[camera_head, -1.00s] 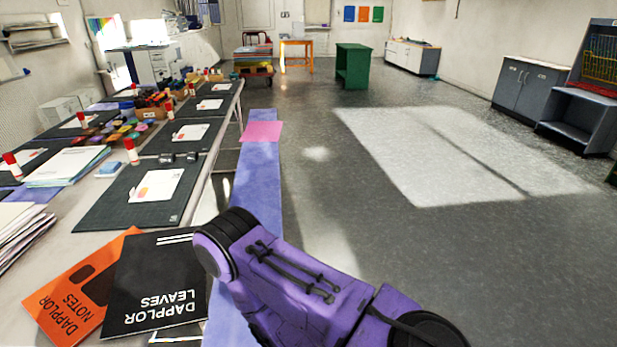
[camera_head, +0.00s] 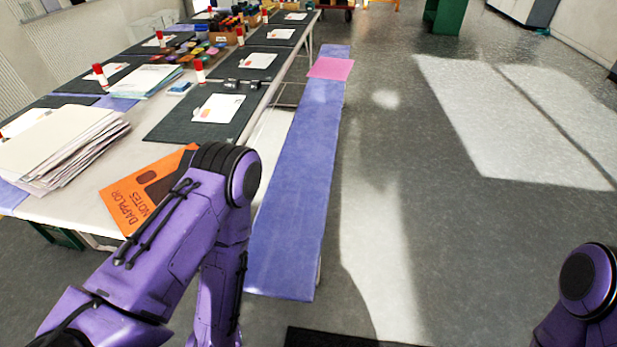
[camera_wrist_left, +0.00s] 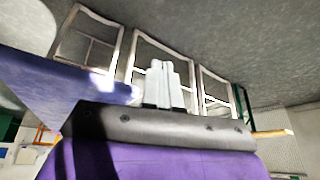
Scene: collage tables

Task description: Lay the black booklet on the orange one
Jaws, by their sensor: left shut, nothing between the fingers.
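My right gripper is out of view; only part of my right arm shows.
A long blue-purple bench (camera_head: 300,190) runs beside the table, with a pink sheet (camera_head: 331,68) at its far end. A stack of papers (camera_head: 60,150) lies left of the orange booklet. A dark mat (camera_head: 170,128) lies beyond. Open floor spreads right.

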